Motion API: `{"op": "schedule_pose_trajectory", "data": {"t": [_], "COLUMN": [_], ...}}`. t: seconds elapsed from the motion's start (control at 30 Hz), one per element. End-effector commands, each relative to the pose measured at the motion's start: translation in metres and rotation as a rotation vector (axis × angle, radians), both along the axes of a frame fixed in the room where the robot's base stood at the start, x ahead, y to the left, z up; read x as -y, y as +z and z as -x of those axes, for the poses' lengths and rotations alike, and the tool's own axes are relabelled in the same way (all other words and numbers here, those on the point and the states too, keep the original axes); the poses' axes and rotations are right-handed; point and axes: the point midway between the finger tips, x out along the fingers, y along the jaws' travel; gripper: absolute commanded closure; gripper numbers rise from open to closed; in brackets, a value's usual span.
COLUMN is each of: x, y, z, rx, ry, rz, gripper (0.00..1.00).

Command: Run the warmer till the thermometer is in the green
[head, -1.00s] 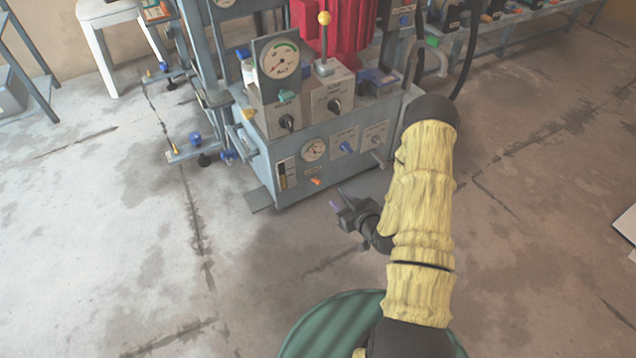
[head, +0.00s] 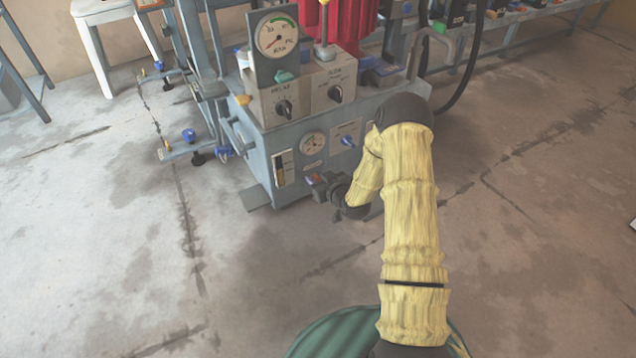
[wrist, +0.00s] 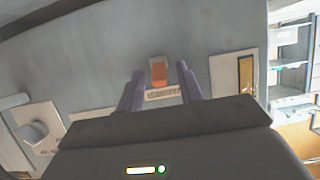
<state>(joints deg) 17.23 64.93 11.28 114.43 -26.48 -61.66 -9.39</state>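The orange warmer switch (wrist: 159,76) is on the machine's front panel in the wrist view, with a small label (wrist: 164,94) beside it. My gripper (wrist: 160,82) is open, its two purple fingers apart on either side of the switch's place, nothing between them. In the head view my gripper (head: 316,183) is close to the panel's lower part and hides the switch. Whether the switch is on cannot be told. An upright strip gauge, apparently the thermometer (head: 281,169), is left of my gripper; it also shows in the wrist view (wrist: 246,75). Its reading is too small to tell.
A round gauge (head: 313,143) and a blue knob (head: 347,141) sit on the panel above my gripper. A tall dial with a green arc (head: 278,37) stands above two black knobs. A foot plate (head: 255,198) sticks out at the lower left. The floor in front is clear.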

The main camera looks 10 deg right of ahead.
Motion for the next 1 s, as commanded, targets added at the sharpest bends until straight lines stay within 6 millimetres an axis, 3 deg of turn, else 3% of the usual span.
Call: {"op": "schedule_pose_trajectory", "data": {"t": [0.33, 0.5, 0.53, 1.0], "x": [-0.0012, -0.0011, -0.0011, -0.0006], "y": [-0.0008, -0.0008, -0.0009, -0.0037], "z": [-0.0043, -0.0042, -0.0041, -0.0023], "rx": [0.000, 0.000, 0.000, 0.055], "ry": [0.000, 0.000, 0.000, -0.001], "rz": [-0.001, -0.001, -0.001, -0.020], "gripper": [0.64, 0.97, 1.00, 1.00]}}
